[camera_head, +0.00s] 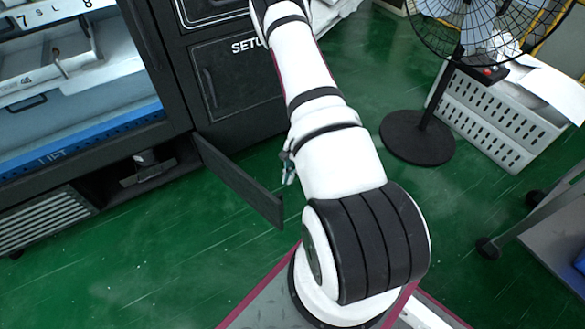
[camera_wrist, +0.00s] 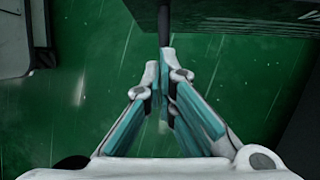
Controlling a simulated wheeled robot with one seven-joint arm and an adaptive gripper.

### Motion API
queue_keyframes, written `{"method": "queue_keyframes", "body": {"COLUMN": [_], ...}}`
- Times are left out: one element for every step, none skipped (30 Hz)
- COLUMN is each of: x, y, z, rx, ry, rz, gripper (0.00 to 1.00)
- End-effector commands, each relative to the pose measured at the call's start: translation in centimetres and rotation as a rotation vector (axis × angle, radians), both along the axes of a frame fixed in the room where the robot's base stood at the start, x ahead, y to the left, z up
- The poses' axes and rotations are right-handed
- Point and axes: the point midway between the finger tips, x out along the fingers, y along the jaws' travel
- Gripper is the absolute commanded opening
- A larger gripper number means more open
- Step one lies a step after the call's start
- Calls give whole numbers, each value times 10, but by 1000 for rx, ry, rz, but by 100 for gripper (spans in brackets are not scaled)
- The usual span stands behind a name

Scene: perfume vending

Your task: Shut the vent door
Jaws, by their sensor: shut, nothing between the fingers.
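The vent door (camera_head: 238,180) is a dark flat panel low on the black vending machine. It stands swung open, sticking out over the green floor, and the low compartment beside it is exposed. My gripper (camera_wrist: 164,80) shows in the wrist view with its fingertips close together, shut and empty. A thin dark bar (camera_wrist: 163,22) reaches down from the top of that view to near the fingertips. I cannot tell whether it is the door's edge or whether they touch.
The black vending machine (camera_head: 170,70) fills the upper left. A fan base (camera_head: 417,138) and a white crate (camera_head: 490,115) stand at the right. A wheeled cart (camera_head: 550,225) is at the right edge. Open green floor (camera_head: 170,265) lies in front of the machine.

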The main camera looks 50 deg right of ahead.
Motion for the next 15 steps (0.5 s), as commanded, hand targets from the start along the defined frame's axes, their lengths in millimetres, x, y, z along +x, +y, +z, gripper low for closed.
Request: {"method": "queue_keyframes", "body": {"x": [0, 0, 1, 1, 1, 1, 0, 0, 0, 0, 0, 0, 0, 0, 0], "y": [4, 6, 14, 19, 24, 28, 31, 34, 37, 39, 41, 42, 43, 44, 44], "z": [-12, -17, -12, -12, -11, -11, -11, -11, -11, -11, -11, -10, -10, -10, -10], "rx": [1, 1, 1, 1, 1, 1, 1, 0, -1, 0, 0, 0, 0, 0, 0], "ry": [1, 1, -1, -1, -1, -1, -1, 0, -1, -1, 0, 0, -1, -1, -1], "rz": [1, 0, 2, 1, 2, 3, 2, 1, 1, 1, 1, 1, 1, 1, 1], "gripper": [0, 0, 0, 0, 0, 0, 0, 0, 0, 0, 0, 0, 0, 0, 0]}}
